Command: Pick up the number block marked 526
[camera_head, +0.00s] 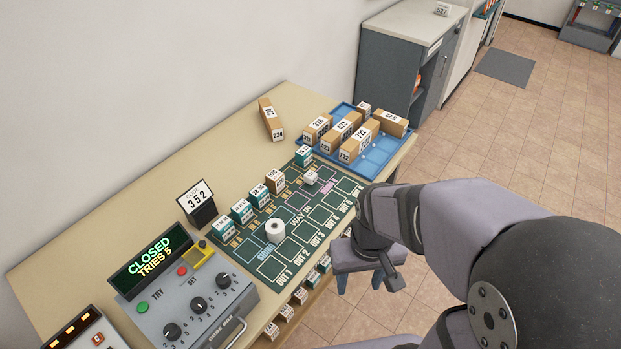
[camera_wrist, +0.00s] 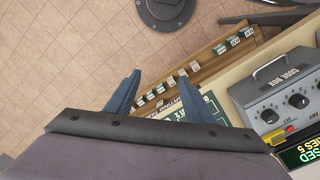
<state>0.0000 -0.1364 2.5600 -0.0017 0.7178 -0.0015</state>
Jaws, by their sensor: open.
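I cannot make out a label reading 526 for certain. Another tan block (camera_head: 269,112) lies alone on the table's back part. Small labelled blocks (camera_head: 286,312) sit in a row on a ledge below the table's front edge, also seen in the wrist view (camera_wrist: 194,66); their numbers are too small to read. My gripper (camera_head: 360,281) is open and empty in front of the table. Its two blue fingers are apart in the wrist view (camera_wrist: 174,76).
A green mat (camera_head: 318,221) holds small teal and brown blocks and a white roll (camera_head: 275,231). A code box (camera_head: 195,303) reads CLOSED, TRIES 5. A card (camera_head: 197,194) shows 352. A grey cabinet (camera_head: 387,70) stands behind the tray. The floor in front is open.

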